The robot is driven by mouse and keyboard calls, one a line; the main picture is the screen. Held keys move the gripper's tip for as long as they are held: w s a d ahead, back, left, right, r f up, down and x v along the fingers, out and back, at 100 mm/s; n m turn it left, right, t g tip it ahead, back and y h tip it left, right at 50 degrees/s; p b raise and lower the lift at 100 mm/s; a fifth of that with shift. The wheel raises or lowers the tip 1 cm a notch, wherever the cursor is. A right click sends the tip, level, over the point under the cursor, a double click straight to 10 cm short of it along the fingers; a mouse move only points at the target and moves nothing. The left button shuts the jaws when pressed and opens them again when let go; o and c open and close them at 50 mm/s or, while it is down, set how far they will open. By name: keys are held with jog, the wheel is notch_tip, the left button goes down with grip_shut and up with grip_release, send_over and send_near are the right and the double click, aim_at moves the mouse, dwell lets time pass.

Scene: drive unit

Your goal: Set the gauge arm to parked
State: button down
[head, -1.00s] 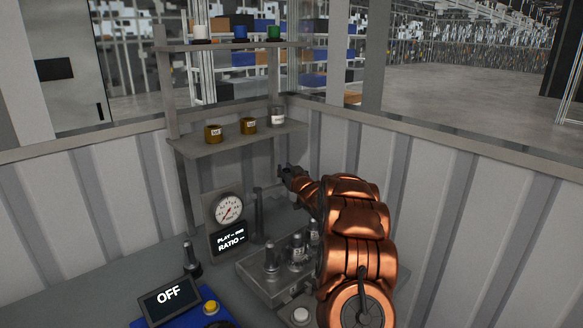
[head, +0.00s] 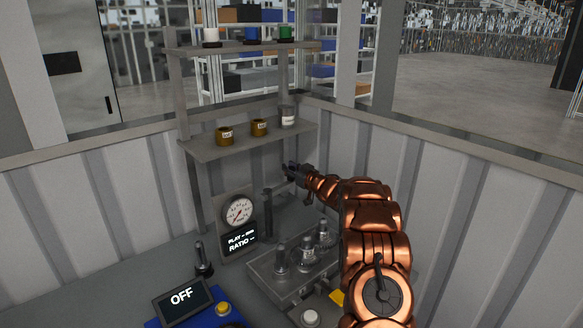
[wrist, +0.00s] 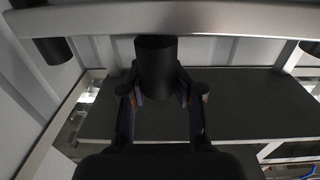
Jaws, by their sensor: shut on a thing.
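The gauge stand (head: 238,225) stands at the bench's back, with a round white dial over a dark display reading "PLAY" and "RATIO". Just right of it is a dark upright post (head: 268,215), which looks like part of the gauge arm. My gripper (head: 293,172) is beside the top of this post, below the lower shelf. In the wrist view, the fingers (wrist: 160,98) close around a dark cylinder (wrist: 155,65), seemingly the gauge arm's handle. The head view is too small to show the grip, and I cannot tell the arm's setting.
A grey block (head: 290,272) with several metal pegs stands in front of the post. The lower shelf (head: 205,150) holds two brown cups and a grey can. An "OFF" display (head: 182,298) and a dark upright lever (head: 203,262) are at front left. Ribbed walls close in the bench.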

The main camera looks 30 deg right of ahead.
jog(key=shift+w+d+r, duration=0.1)
jog(key=shift+r, duration=0.05)
dwell(0.7)
jog(key=c, duration=1)
grip_release()
jog(key=shift+o, duration=0.7)
jog(key=s+d, duration=0.1)
jog(key=s, duration=1.1)
jog(key=shift+d, duration=0.25)
jog(key=shift+w, duration=0.1)
